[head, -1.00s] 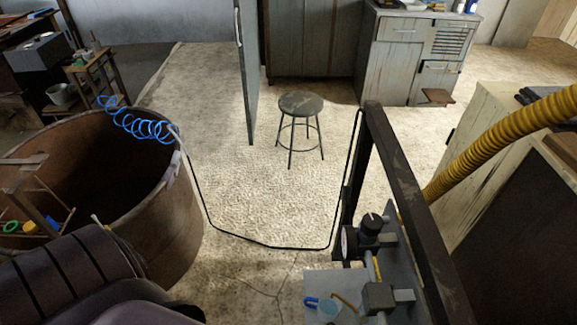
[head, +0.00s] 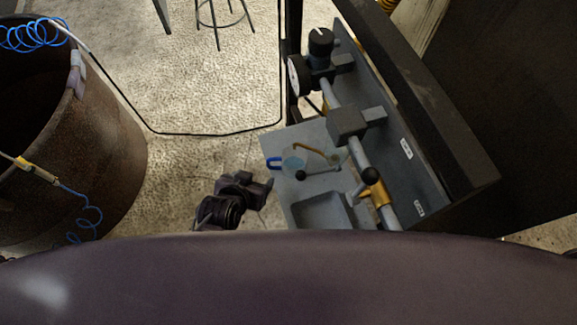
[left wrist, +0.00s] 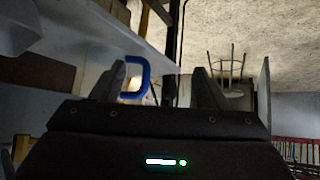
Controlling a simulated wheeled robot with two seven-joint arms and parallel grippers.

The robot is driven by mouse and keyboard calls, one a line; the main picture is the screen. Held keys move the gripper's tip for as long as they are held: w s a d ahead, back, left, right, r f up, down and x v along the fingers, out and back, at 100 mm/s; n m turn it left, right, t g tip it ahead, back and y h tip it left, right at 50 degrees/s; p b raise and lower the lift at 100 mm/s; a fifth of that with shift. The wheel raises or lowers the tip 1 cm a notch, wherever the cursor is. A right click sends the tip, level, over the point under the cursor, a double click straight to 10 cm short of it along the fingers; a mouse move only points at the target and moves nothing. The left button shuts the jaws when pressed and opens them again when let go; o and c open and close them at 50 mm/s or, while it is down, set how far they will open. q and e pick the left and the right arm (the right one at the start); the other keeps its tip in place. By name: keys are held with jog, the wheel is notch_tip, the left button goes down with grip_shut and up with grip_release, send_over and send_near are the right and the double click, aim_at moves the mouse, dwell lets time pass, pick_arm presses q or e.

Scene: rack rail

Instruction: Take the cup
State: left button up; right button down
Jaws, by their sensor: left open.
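A small clear cup with a blue handle (head: 291,165) stands on the grey shelf plate of the rack at centre right in the head view. Its blue handle (left wrist: 137,77) also shows in the left wrist view, in the gap between the fingers and close to the left one. The cup's body is hard to make out there. My left gripper (head: 265,187) is open and empty, just left of the shelf edge, below and left of the cup in the head view. Its fingers (left wrist: 161,85) point toward the handle side. My right gripper is not in view.
The rack rail (head: 415,100) carries a gauge, a dark knob, grey blocks and a pipe (head: 355,150) beside the cup. A recessed grey tray (head: 322,211) lies at the shelf front. A rusty barrel (head: 110,150) stands left, with open floor between.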

aim_at(290, 172)
pick_arm(q)
jog(key=d+t, duration=0.1)
jog(key=d, duration=0.1)
jog(key=s+d+t+h, duration=0.1)
jog(key=d, duration=0.2)
jog(key=d+t, duration=0.2)
jog(key=shift+s+d+r+h, duration=0.15)
jog(key=shift+d+r+h, duration=0.05)
jog(key=shift+d+h, duration=0.15)
jog(key=shift+d, duration=0.15)
jog(key=x, duration=0.7)
jog(key=shift+w+f, duration=0.15)
jog(key=shift+w, duration=0.15)
jog(key=c, duration=0.9)
jog(key=shift+o, duration=0.2)
